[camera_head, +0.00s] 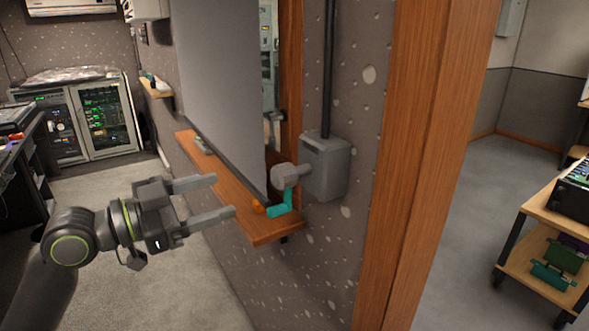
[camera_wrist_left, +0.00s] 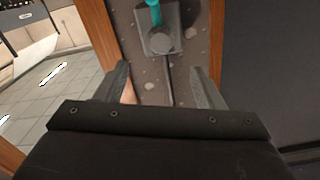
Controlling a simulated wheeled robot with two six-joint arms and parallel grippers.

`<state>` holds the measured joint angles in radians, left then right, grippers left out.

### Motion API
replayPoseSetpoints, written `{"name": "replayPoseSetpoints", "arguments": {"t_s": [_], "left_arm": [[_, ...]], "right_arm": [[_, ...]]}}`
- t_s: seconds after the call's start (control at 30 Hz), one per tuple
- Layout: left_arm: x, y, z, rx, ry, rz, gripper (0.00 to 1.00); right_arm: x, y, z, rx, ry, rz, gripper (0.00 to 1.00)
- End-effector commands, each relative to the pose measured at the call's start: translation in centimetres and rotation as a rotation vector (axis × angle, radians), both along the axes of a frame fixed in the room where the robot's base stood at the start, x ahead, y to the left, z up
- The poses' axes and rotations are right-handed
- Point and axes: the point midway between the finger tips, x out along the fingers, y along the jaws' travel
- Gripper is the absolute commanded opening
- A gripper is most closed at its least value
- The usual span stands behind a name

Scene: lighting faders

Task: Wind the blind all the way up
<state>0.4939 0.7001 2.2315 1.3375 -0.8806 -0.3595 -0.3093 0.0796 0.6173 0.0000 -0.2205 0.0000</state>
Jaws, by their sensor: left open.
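The blind (camera_head: 222,75) is a grey sheet hanging in the window opening, its dark lower edge down near the wooden sill. A grey winder box (camera_head: 325,167) is fixed to the wall right of the window, with a grey round hub (camera_head: 285,176) and a teal crank handle (camera_head: 281,209) pointing down. In the left wrist view the box (camera_wrist_left: 158,42) and the teal handle (camera_wrist_left: 154,12) show beyond the fingers. My left gripper (camera_head: 226,197) is open and empty, left of the crank and apart from it. My right gripper is not in view.
The wooden sill (camera_head: 222,187) juts out below the blind, with small objects on it. A wooden post (camera_head: 421,150) stands right of the winder. A shelf cart (camera_head: 545,220) is at far right. Equipment racks (camera_head: 105,115) stand at the back left.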

Motion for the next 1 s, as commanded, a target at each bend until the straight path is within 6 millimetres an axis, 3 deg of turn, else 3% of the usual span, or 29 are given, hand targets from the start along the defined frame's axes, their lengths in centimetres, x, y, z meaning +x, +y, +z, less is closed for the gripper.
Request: {"name": "replayPoseSetpoints", "arguments": {"t_s": [1.0], "left_arm": [[7.3, -10.1, 0.3, -0.005, 0.004, -0.002, 0.62]], "right_arm": [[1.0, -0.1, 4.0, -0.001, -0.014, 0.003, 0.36]]}}
